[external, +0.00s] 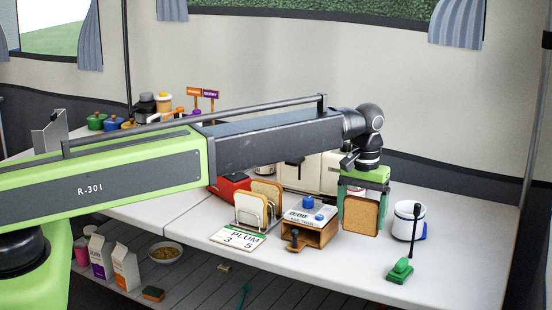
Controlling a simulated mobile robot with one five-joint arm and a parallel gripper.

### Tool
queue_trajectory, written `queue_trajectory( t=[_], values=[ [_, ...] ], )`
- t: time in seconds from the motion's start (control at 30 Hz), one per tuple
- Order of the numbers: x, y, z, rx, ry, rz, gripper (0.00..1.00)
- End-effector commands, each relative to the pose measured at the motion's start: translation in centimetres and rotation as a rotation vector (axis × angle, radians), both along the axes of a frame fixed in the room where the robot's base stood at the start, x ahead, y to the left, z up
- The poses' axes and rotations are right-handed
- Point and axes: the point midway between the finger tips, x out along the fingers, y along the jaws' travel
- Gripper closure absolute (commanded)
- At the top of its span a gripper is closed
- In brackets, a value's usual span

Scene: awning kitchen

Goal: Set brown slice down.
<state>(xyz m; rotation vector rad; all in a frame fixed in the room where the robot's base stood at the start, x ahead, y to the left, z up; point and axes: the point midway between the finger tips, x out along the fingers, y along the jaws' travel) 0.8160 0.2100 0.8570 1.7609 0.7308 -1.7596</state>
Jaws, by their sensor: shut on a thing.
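The brown slice (361,216) is a square piece of bread with a darker crust. It stands upright on edge between the fingers of my gripper (365,196), which points down and is shut on it. The slice is over the right part of the white counter (330,265). Its lower edge is at or just above the counter; I cannot tell whether they touch. To the left, a wire rack (251,212) holds other upright slices (266,194).
A wooden box (318,234) stands just left of the slice. A white pot (408,221) and a green-based brush (399,270) stand to the right. A cream appliance (300,172) is behind. A PLUM card (238,239) lies before the rack. The counter's front right is mostly clear.

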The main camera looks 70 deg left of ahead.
Motion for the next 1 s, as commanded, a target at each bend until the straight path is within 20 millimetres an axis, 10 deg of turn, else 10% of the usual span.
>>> queue_trajectory(
  t=[0.57,0.93,1.0],
  values=[
    [0.5,1.7,-5.4,0.000,0.000,-0.001,0.39],
    [0.5,1.6,-5.4,0.000,0.000,-0.001,0.39],
    [0.4,1.7,-5.3,0.000,0.000,-0.001,0.10]
  ],
)
